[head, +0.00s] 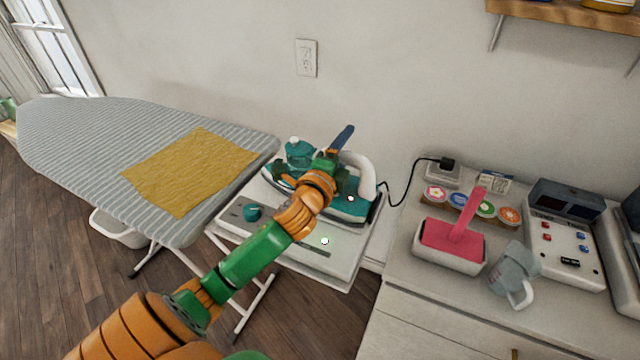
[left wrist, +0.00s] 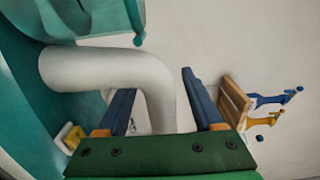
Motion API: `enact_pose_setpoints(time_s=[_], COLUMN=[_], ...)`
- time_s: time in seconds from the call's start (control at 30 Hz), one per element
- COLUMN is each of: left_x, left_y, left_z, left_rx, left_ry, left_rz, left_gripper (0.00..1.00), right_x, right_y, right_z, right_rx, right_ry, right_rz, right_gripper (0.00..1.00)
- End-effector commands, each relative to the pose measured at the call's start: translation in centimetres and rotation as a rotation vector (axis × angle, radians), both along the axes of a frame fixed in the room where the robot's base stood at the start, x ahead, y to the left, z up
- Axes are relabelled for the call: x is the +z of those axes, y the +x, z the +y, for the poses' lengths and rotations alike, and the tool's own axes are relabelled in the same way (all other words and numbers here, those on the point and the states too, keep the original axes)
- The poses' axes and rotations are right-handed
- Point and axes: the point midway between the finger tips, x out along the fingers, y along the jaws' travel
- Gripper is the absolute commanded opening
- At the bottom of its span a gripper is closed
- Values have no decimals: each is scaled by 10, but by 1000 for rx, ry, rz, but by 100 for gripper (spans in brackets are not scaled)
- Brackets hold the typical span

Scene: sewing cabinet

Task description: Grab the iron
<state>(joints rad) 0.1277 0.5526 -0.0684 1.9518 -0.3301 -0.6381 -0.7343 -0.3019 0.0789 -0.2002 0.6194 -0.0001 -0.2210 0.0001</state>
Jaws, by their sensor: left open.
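The iron (head: 345,208) is teal with a white handle (head: 366,178). It rests on the white stand beside the ironing board, partly hidden behind my left arm. My left gripper (head: 343,138) is over the iron, close to its handle. In the left wrist view the gripper (left wrist: 157,85) is open. The white handle (left wrist: 95,68) curves in from the left, and its bend shows between the two blue fingers. The teal body (left wrist: 22,95) is at the left. I cannot tell whether a finger touches the handle. My right gripper is not in view.
The striped ironing board (head: 80,135) with a yellow cloth (head: 190,170) is at left. The white stand (head: 340,262) also holds a teal knob (head: 252,212).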

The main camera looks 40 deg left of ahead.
Motion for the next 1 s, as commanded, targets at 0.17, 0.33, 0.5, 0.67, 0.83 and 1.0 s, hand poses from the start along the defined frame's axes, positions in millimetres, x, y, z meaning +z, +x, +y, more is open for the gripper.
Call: enact_pose_setpoints(time_s=[0.17,0.33,0.5,0.67,0.83,1.0], left_x=[0,0,0,0,0,0], left_y=[-1,-1,-1,-1,-1,-1], left_z=[0,0,0,0,0,0], left_rx=[0,0,0,0,0,0], left_ry=[0,0,0,-1,-1,-1], left_rz=[0,0,0,0,-1,-1], left_gripper=[47,1,0,0,0,0], right_x=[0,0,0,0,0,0], right_y=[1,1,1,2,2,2], right_z=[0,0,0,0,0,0], right_rx=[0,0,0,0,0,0], right_ry=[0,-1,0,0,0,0], right_rz=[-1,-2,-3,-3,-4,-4], right_gripper=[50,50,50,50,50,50])
